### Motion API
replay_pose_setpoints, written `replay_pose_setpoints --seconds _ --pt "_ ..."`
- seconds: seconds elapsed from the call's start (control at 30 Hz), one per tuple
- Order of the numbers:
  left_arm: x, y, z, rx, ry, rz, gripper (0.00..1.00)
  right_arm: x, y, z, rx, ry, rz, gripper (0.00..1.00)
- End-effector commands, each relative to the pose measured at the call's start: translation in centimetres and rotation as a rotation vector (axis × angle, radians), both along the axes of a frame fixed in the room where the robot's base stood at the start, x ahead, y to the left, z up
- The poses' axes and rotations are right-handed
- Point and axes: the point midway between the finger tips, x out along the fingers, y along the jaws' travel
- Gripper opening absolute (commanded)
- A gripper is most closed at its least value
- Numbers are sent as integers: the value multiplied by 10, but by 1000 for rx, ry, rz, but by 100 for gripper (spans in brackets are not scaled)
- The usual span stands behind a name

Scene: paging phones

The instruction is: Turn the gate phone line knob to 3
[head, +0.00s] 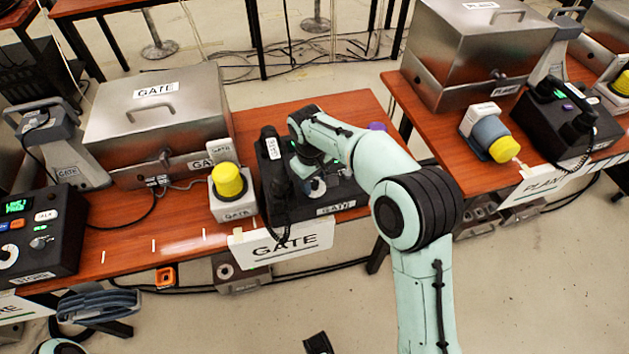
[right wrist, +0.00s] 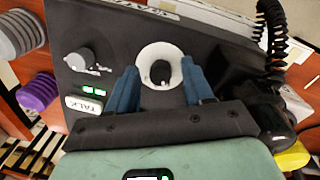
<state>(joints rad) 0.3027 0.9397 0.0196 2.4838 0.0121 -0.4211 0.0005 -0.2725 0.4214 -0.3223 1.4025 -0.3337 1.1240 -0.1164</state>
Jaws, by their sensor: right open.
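The gate phone is a black sloped box (head: 336,209) labelled GATE on the middle table, with its black handset (head: 270,175) on its left side. My right arm reaches over it and hides much of its panel. My right gripper (right wrist: 163,88) is open. Its two blue fingers are on either side of a white round dial (right wrist: 146,56) with a knob in its middle; I cannot tell whether they touch it. The number it points to cannot be read. A grey knob (right wrist: 88,62) and a TALK label (right wrist: 83,104) are beside it. My left gripper (head: 98,304) seems to show at the lower left, jaws unclear.
A yellow-topped beacon (head: 229,181) and a metal GATE case (head: 155,115) stand left of the phone. A STORE phone (head: 40,240) is at the far left. A PLANT phone (head: 565,115) is on the right table. A GATE sign (head: 283,243) hangs at the table's front edge.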

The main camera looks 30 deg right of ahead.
Motion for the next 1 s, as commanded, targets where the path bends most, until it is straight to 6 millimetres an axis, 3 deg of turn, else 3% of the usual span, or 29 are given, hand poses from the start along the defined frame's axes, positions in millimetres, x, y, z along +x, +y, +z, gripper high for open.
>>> replay_pose_setpoints --seconds 0.3,0.33,0.47,0.5,1.0 --pt "0 0 0 0 -1 0 43 0 0 -3 0 0 0 51" --pt "0 0 0 0 -1 0 43 0 0 -3 0 0 0 45" --pt "0 0 0 0 -1 0 43 0 0 -3 0 0 0 2" --pt "0 0 0 0 -1 0 43 0 0 -3 0 0 0 0" --pt "-3 0 10 -1 12 -3 43 0 -1 -1 16 -4 -118 0"
